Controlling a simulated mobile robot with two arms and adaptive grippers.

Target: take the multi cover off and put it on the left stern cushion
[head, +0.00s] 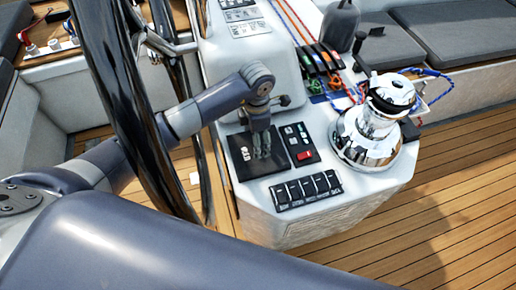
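My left gripper (262,155) points down at a dark square panel (247,168) with small light markings on the console top. This panel may be the multi cover; I cannot tell cover from display. The fingertips are close together at its surface and hide its middle. I cannot tell whether they grip anything. The panel lies flat on the console. Dark grey cushions show at the upper left (10,22) and upper right (440,28); I cannot tell which is the left stern one. My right gripper is not in view.
A black steering wheel (118,95) stands left of the console, close by my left arm. Right of the panel are a red-buttoned switch panel (301,147), a chrome winch (374,125) and coloured rope clutches (320,58). A rocker switch row (306,190) lies in front. Teak floor (450,215) is clear at right.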

